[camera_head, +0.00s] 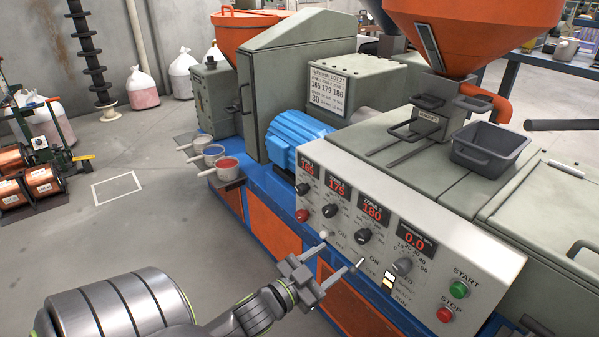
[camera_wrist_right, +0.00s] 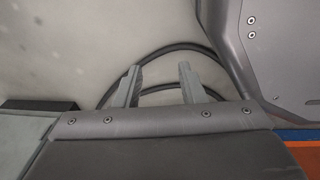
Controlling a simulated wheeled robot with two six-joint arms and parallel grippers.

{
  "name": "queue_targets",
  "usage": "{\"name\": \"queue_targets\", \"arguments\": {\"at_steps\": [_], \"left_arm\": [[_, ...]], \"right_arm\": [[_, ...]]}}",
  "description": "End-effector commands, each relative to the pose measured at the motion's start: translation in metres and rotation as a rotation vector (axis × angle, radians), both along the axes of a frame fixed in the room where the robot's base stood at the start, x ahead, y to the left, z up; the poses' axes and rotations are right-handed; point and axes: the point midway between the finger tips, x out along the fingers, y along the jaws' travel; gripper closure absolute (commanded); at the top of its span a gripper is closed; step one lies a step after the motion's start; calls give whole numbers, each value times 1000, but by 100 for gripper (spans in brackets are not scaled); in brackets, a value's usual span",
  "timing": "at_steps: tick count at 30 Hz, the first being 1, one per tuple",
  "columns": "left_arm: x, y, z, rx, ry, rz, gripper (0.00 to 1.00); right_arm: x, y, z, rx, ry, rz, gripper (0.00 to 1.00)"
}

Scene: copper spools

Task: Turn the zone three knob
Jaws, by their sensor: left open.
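The zone three knob (camera_head: 364,236) is a black dial on the sloping cream control panel (camera_head: 470,257). It sits below the red display (camera_head: 373,212) reading 180. My left gripper (camera_head: 342,254) is in front of the panel, just below the zone three knob. Its two fingers are spread apart with nothing between them, and they appear apart from the knob. In the right wrist view, my right gripper (camera_wrist_right: 157,78) has its fingers apart and empty, over a pale surface with a dark curved cable; the panel is not seen there.
A sign (camera_head: 328,91) reads 165, 179, 186 and 30. A grey bin (camera_head: 489,148) stands on the machine.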

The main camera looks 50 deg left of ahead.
Motion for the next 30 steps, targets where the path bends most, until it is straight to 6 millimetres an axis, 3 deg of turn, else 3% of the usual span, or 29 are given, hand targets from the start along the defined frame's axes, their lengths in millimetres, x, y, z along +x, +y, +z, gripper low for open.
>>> {"name": "queue_targets", "arguments": {"at_steps": [1,7,16,30], "left_arm": [[-5,0,-7,2,2,0,46],[-22,1,-6,2,0,1,46],[-52,2,-7,3,1,1,46],[-74,4,-6,2,3,3,46]], "right_arm": [[2,1,-9,1,3,0,64],[27,0,-14,0,-22,1,64],[32,-4,-23,-6,-10,-4,64],[68,8,1,20,-11,-34,64]]}}
